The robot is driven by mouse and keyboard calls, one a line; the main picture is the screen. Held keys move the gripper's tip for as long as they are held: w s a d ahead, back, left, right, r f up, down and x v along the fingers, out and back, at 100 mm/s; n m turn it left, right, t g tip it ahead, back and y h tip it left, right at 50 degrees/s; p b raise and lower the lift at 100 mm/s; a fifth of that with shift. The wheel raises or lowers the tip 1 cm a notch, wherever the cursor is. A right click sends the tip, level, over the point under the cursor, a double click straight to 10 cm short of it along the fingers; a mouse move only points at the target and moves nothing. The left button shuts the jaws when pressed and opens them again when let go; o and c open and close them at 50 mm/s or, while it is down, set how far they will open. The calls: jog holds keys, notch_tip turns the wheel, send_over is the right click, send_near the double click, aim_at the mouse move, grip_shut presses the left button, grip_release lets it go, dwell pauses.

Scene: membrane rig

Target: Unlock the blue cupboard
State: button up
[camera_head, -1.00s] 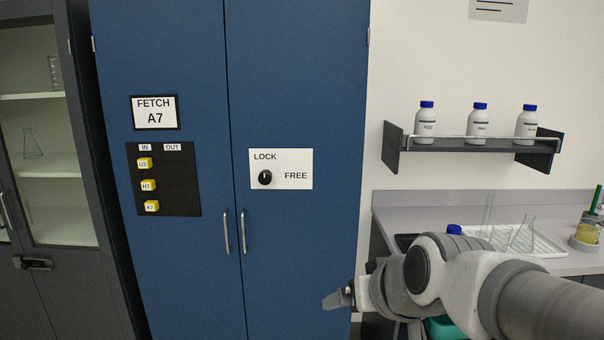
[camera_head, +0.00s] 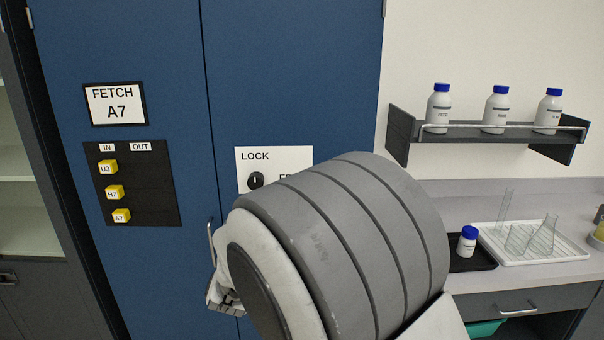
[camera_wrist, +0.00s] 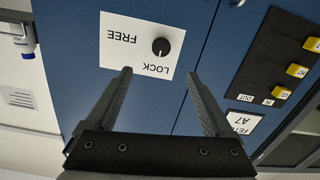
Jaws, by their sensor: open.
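The blue cupboard (camera_head: 290,90) has two tall doors with a lock plate (camera_head: 293,155) on the right door. The plate carries a round black knob (camera_head: 256,180) beside the word LOCK, with FREE to its right, partly covered by my arm in the head view. In the wrist view, which is upside down, the whole plate (camera_wrist: 120,58) and the knob (camera_wrist: 160,47) show. My gripper (camera_wrist: 158,72) is open and empty, its fingers apart, with the knob seen beyond the gap between them. In the head view the fingers are hidden behind my arm.
A FETCH A7 sign (camera_head: 116,105) and a black IN/OUT board (camera_head: 155,200) with yellow tags are on the left door. A door handle (camera_head: 211,243) stands out beside my arm. A shelf (camera_head: 470,140) with bottles and a grey counter (camera_head: 470,190) are at the right.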

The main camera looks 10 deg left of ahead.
jog(key=a, duration=0.1)
jog(key=p, duration=0.3)
send_near(255, 184)
jog(key=shift+t, duration=0.3)
jog(key=x, duration=1)
jog(key=shift+f, duration=0.15)
jog(key=shift+s, duration=0.1)
jog(key=c, duration=1.4)
